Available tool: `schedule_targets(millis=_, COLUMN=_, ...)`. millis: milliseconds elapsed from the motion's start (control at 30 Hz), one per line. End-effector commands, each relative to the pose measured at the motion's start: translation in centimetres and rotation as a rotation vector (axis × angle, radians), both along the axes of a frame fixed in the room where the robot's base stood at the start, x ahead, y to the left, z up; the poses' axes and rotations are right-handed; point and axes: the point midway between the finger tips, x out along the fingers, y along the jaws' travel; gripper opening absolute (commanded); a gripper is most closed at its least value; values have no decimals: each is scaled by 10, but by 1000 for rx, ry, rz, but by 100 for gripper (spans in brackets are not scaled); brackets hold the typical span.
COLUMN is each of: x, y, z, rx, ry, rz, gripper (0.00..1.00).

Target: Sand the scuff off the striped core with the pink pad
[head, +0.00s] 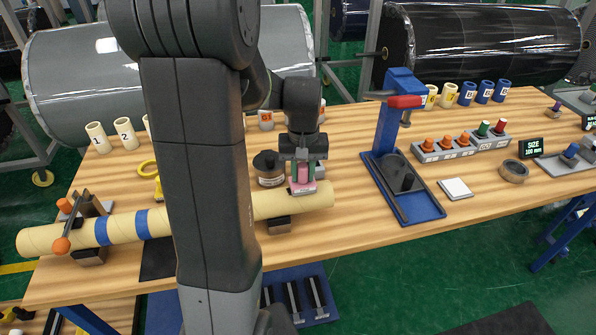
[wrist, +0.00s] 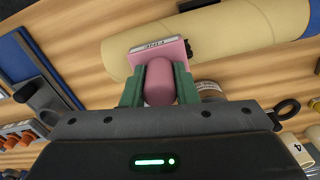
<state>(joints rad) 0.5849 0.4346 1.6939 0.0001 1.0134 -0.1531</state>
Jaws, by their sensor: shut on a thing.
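The striped core (head: 127,227) is a long tan tube with blue bands. It lies across the front left of the table on dark-and-wood cradles (head: 90,256), partly hidden behind my arm. The pink pad (head: 303,187) is at the core's right end, seemingly on top of it. My gripper (head: 303,172) is shut on the pad's rounded pink handle. In the wrist view the green fingers (wrist: 159,85) clasp the handle, and the pad (wrist: 158,52) overlaps the tan core (wrist: 225,35). I cannot tell whether the pad touches the core. No scuff shows; the pad or my arm may hide it.
A dark labelled jar (head: 269,168) stands left of my gripper, close behind the core. A blue press (head: 391,150) with a red handle stands to the right. A white tile (head: 455,189) and tape roll (head: 513,171) lie farther right. Numbered cups (head: 125,134) stand at back left.

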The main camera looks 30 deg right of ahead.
Motion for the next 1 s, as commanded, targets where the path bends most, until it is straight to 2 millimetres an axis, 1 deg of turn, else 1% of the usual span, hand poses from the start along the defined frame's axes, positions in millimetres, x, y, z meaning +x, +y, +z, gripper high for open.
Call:
schedule_targets(millis=300, x=-7, y=-28, z=-1, rx=0, ry=0, rz=-3, gripper=8)
schedule_targets(millis=467, x=-9, y=-35, z=-1, rx=0, ry=0, rz=-1, gripper=8)
schedule_targets(millis=667, x=-7, y=-30, z=-2, rx=0, ry=0, rz=2, gripper=8)
schedule_targets(millis=1000, x=0, y=-1, z=-2, rx=0, ry=-1, rz=3, gripper=8)
